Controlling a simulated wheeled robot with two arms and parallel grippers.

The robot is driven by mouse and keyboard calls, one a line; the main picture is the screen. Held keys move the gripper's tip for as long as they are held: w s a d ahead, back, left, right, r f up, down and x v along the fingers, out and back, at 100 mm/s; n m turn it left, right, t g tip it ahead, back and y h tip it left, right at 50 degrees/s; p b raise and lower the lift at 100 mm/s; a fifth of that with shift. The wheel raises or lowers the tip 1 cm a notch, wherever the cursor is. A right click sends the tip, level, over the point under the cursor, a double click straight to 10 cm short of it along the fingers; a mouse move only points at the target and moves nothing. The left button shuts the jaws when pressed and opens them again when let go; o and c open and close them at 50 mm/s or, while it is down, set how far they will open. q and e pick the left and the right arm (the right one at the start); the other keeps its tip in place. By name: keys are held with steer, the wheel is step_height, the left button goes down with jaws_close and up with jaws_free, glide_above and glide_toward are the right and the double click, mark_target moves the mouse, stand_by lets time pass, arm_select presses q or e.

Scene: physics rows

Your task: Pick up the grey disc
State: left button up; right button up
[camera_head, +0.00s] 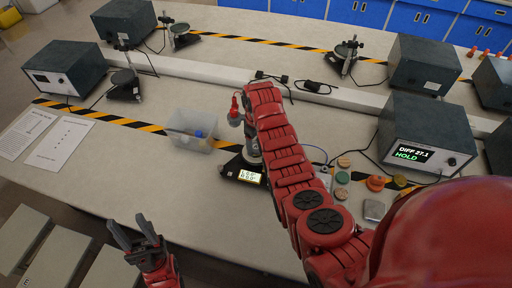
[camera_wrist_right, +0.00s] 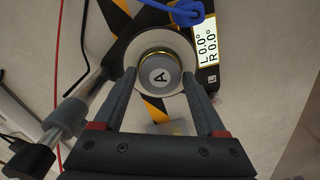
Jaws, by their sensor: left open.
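A grey disc (camera_wrist_right: 160,76) marked "A", with a yellowish rim, sits on a round pale plate (camera_wrist_right: 133,52) in the right wrist view. My right gripper (camera_wrist_right: 159,82) has its fingers spread on either side of the disc, with a narrow gap showing at each side. In the head view my right arm covers most of this spot and hides the disc. My left gripper (camera_head: 133,233) is open and empty over the table's front edge at the lower left.
A small angle display (camera_head: 250,177) adjoins the plate. A clear bin (camera_head: 191,129) with a blue item stands to its left. Several coloured discs (camera_head: 342,178) and a grey block (camera_head: 374,210) lie to the right, before a meter box (camera_head: 425,135). Free table lies front left.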

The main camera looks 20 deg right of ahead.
steer(key=c, duration=0.9)
steer(key=shift+c, duration=0.2)
